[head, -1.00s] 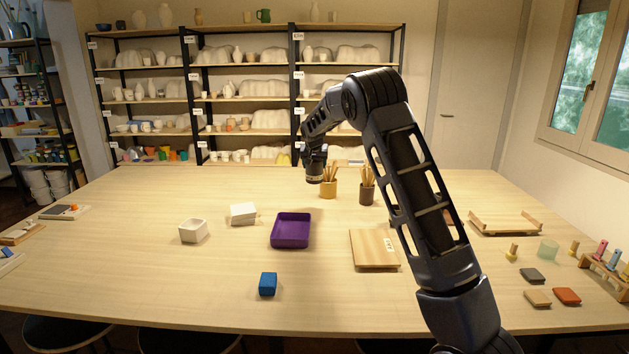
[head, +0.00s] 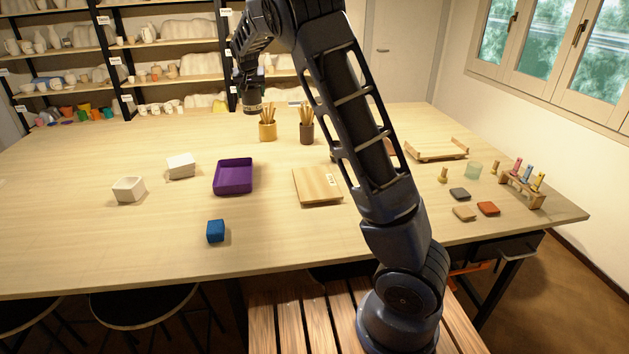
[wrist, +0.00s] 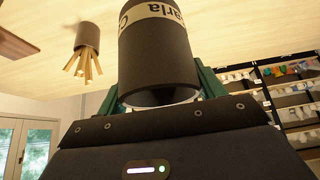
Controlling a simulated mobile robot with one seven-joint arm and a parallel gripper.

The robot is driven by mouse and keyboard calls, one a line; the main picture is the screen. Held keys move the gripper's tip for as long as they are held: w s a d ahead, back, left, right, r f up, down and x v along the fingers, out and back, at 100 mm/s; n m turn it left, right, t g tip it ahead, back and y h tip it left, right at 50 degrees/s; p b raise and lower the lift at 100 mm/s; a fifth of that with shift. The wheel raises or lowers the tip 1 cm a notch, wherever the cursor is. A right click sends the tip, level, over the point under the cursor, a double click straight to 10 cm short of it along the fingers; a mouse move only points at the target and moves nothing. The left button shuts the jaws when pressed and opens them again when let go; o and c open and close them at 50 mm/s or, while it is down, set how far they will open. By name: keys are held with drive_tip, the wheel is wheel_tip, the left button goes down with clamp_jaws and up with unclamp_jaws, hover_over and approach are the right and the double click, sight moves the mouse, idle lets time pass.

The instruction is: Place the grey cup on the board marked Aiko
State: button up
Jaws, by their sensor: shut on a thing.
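My gripper (head: 251,92) is raised over the back of the table, left of the brush pots in the head view. It is shut on a dark grey cup (head: 252,108). In the wrist view the cup (wrist: 155,55) fills the top middle between green fingers, and its cream band shows lettering that reads like "Carla", partly cut off. A flat light-wood board (head: 312,188) with a small white label lies on the table, in front of the pots. The label is too small to read. Another wooden board with raised ends (head: 437,150) lies at the back right.
Two brush pots, ochre (head: 268,131) and brown (head: 306,133), stand near the gripper. A purple tray (head: 233,188), a blue block (head: 215,231) and two white boxes lie left of the labelled board. A tool rack (head: 522,190) and small tiles are at right. The front middle is clear.

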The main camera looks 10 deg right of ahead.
drive_tip(key=s+d+r+m, duration=0.1)
drive_tip(key=s+d+r, duration=0.3)
drive_tip(key=s+d, duration=1.25)
drive_tip(key=s+d+f, duration=0.4)
drive_tip(key=s, duration=0.2)
drive_tip(key=shift+h, duration=0.4)
drive_tip(key=shift+s+d+f, duration=0.1)
drive_tip(key=shift+f, duration=4.75)
drive_tip(key=shift+s+d+f, duration=0.1)
drive_tip(key=shift+f, duration=4.7)
drive_tip(key=shift+f, duration=0.1)
drive_tip(key=o, duration=1.1)
drive_tip(key=shift+s+r, duration=0.1)
drive_tip(key=shift+r, duration=0.15)
drive_tip(key=shift+v, duration=2.2)
